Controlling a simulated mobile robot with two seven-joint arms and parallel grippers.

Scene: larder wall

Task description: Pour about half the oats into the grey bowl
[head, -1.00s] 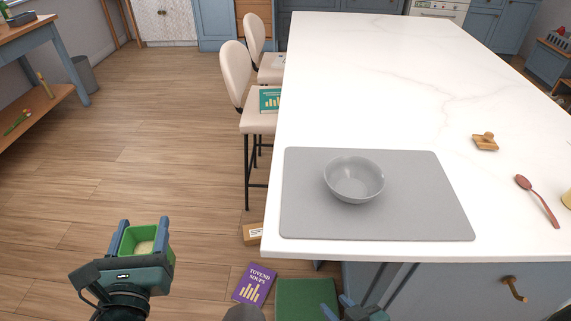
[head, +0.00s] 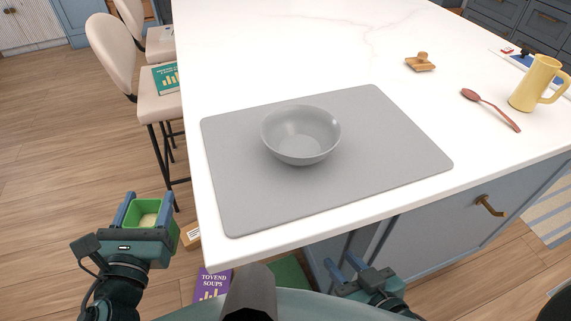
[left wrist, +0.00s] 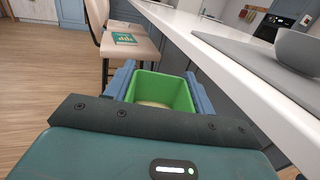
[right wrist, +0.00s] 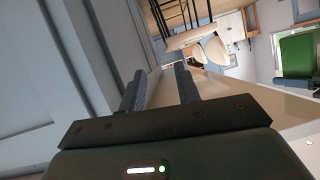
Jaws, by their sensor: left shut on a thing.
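The grey bowl (head: 301,135) stands upright on a grey mat (head: 405,170) on the white counter and looks empty. It shows partly at the right edge of the left wrist view (left wrist: 298,52). My left gripper (head: 146,212) is shut on a green open-topped container (head: 130,215) with pale oats (head: 148,219) low inside. It holds the container about upright, left of the counter's edge and apart from the bowl. The container also shows in the left wrist view (left wrist: 178,90). My right gripper (head: 345,268) is low in front of the counter; its fingers stand apart with nothing between them (right wrist: 160,90).
Chairs (head: 110,55) line the left side. A purple book (head: 211,284) lies below.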

